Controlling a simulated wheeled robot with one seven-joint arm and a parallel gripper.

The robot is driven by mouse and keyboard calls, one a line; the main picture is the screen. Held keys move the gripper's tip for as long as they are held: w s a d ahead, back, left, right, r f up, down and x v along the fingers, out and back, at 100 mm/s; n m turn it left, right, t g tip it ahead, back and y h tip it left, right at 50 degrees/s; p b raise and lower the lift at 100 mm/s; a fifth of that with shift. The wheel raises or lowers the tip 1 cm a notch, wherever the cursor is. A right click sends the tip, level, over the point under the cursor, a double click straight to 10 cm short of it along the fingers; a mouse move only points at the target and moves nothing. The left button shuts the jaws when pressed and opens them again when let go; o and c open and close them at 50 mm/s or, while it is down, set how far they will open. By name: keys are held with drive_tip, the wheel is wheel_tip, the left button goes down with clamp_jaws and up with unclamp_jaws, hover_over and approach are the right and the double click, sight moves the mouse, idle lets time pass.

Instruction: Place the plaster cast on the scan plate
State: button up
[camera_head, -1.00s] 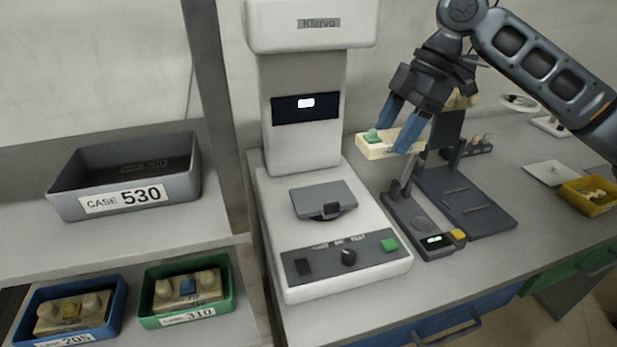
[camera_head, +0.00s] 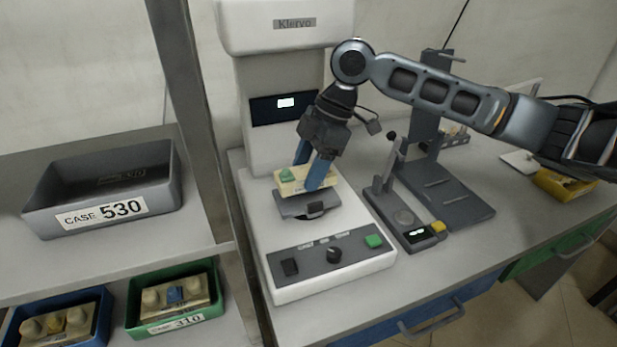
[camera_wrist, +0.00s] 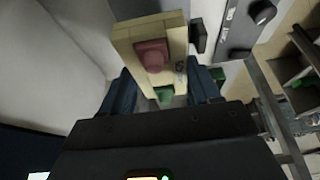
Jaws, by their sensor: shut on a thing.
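The plaster cast (camera_head: 297,184) is a cream block with a green knob on its top. My gripper (camera_head: 314,174) is shut on it with blue fingers on either side. In the head view the cast is over the grey scan plate (camera_head: 297,209) of the scanner; I cannot tell whether it touches the plate. In the wrist view the cast (camera_wrist: 176,38) lies between my fingers (camera_wrist: 163,93), with a red block and a green piece on it. The scan plate is partly hidden by the cast.
The white scanner (camera_head: 290,285) has a control panel (camera_head: 325,254) at its front. A dark stand (camera_head: 452,197) and a small device (camera_head: 405,217) are to its right. A grey tray labelled CASE 530 (camera_head: 50,205), a blue tray (camera_head: 104,312) and a green tray (camera_head: 216,303) are on the left shelves.

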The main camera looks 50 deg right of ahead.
drive_tip(key=shift+f, duration=1.5)
drive_tip(key=o, duration=0.9)
drive_tip(key=shift+f, duration=0.1)
drive_tip(key=v, duration=1.2)
